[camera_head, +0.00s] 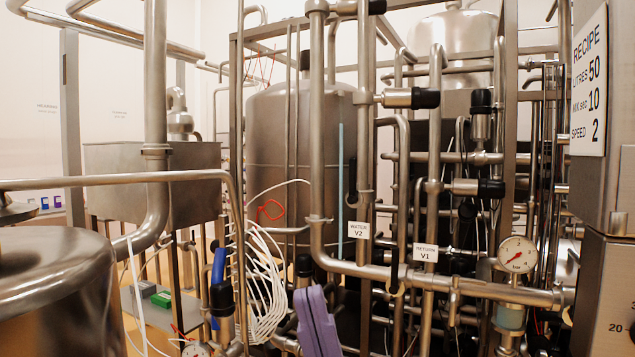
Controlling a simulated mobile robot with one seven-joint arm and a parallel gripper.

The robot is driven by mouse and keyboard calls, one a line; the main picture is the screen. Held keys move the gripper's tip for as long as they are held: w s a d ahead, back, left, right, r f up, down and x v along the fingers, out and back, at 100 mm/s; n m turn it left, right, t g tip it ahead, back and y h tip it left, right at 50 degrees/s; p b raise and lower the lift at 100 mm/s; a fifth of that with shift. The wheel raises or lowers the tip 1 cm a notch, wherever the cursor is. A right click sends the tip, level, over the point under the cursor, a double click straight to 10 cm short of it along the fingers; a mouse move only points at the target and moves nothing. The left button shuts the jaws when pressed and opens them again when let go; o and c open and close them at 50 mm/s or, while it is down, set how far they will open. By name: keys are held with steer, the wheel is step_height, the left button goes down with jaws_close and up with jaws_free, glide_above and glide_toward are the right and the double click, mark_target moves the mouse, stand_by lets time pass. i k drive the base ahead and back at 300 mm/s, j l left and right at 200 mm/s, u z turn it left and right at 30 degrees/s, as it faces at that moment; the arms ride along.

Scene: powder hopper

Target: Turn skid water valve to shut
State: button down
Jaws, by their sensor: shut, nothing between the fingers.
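A white tag reading WATER V2 (358,231) is fixed on the skid pipework near the middle of the picture. Which part beside it is the valve's handle, and how it is turned, I cannot make out. A second tag reading RETURN V1 (425,252) is a little lower and to the right. A purple two-part shape rising from the bottom edge looks like my gripper (313,308). Its two slabs lie close together, with nothing seen between them. It is below and left of the WATER tag, apart from it in the picture. Its lower part is cut off.
Dense steel pipes with black-capped fittings (425,98) fill the middle and right. A pressure gauge (517,254) is on the right. A blue handle (218,268) and white cables (265,285) are left. A steel vessel (60,275) stands in the left foreground.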

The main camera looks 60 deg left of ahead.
mark_target(352, 200)
steer(key=u, duration=1.55)
